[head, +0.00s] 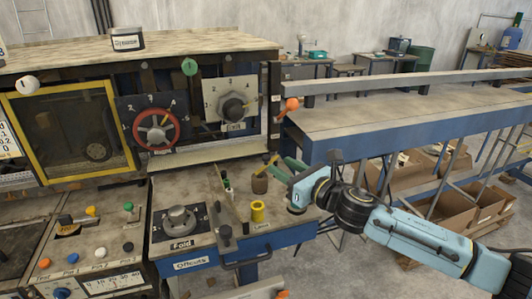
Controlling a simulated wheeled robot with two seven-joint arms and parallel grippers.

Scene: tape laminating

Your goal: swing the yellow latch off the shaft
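A small yellow piece (271,160), which looks like the latch, stands above a brown rounded part (259,184) at the right end of the machine bench. It is small, and I cannot make out how it sits on a shaft. My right gripper (281,163) reaches in from the right, its fingertips close beside the yellow piece. Its two fingers look apart, with nothing clearly between them. Whether a finger touches the yellow piece cannot be told. My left gripper is not in view.
A yellow cylinder (257,212) stands on the bench in front of the brown part. A Fold dial (180,220) is to its left. An orange knob (291,104) sticks out behind my gripper. A long blue-edged table (400,118) runs to the right, above cardboard boxes (450,210).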

